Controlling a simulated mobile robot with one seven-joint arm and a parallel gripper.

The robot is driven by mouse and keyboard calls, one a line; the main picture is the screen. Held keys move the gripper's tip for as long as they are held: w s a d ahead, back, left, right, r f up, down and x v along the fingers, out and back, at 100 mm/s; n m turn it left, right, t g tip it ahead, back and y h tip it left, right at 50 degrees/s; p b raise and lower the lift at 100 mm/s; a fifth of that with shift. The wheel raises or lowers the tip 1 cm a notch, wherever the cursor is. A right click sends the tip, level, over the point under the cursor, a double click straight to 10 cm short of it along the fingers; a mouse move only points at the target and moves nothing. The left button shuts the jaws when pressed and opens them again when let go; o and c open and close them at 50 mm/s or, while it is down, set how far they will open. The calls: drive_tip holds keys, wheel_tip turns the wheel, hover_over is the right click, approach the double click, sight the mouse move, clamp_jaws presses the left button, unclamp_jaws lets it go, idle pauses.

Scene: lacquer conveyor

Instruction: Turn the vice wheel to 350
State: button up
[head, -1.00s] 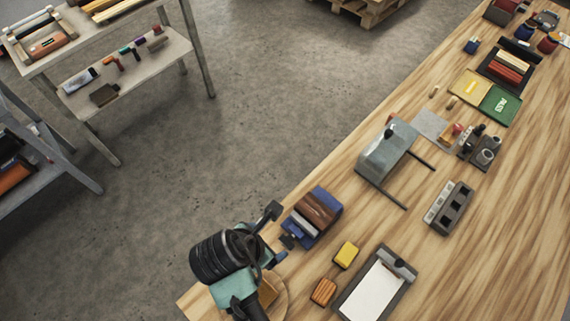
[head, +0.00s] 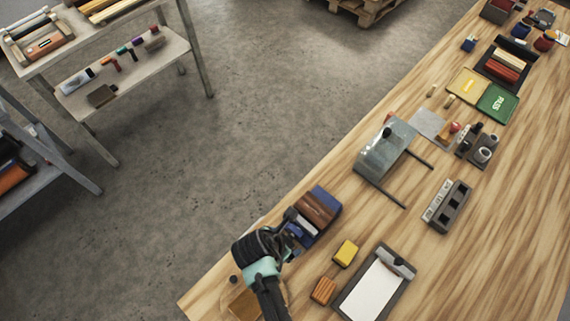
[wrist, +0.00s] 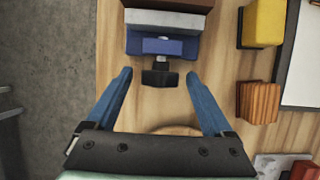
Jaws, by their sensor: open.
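The blue vice with brown jaw faces (head: 316,212) sits on the bench near its left edge, and it also shows at the top of the wrist view (wrist: 163,47). Its black wheel or handle (wrist: 160,77) sticks out toward me on a short screw; no number can be read on it. My gripper (wrist: 158,74) is open, with its blue fingers spread to the left and right of the wheel and gaps on both sides. In the head view my wrist hides the wheel and most of the fingers.
A yellow block (head: 346,253), a ribbed orange-brown block (head: 323,290) and a clipboard (head: 407,267) lie right of the vice. A round wooden board (wrist: 175,130) lies beneath my gripper. A grey machine with two rods (head: 385,150) stands farther back.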

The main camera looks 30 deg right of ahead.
drive_tip(key=shift+f, duration=0.15)
drive_tip(key=c, duration=1.4)
drive_tip(key=shift+o, duration=0.2)
drive_tip(key=shift+s, duration=0.1)
drive_tip(key=shift+s+d+m+t+y+p, duration=0.1)
drive_tip(key=shift+s+m+t+y+p, duration=0.1)
drive_tip(key=shift+t, duration=0.4)
drive_tip(key=shift+s+m+t+y+p, duration=0.1)
drive_tip(key=shift+t+p, duration=0.1)
drive_tip(key=shift+t, duration=0.4)
drive_tip(key=shift+f+t+y+b, duration=0.2)
drive_tip(key=shift+t+y+b, duration=0.15)
drive_tip(key=shift+t, duration=0.55)
drive_tip(key=shift+s+d+m+t+b, duration=0.1)
drive_tip(key=shift+m+t+b, duration=0.3)
drive_tip(key=shift+t, duration=0.2)
drive_tip(key=shift+y, duration=0.25)
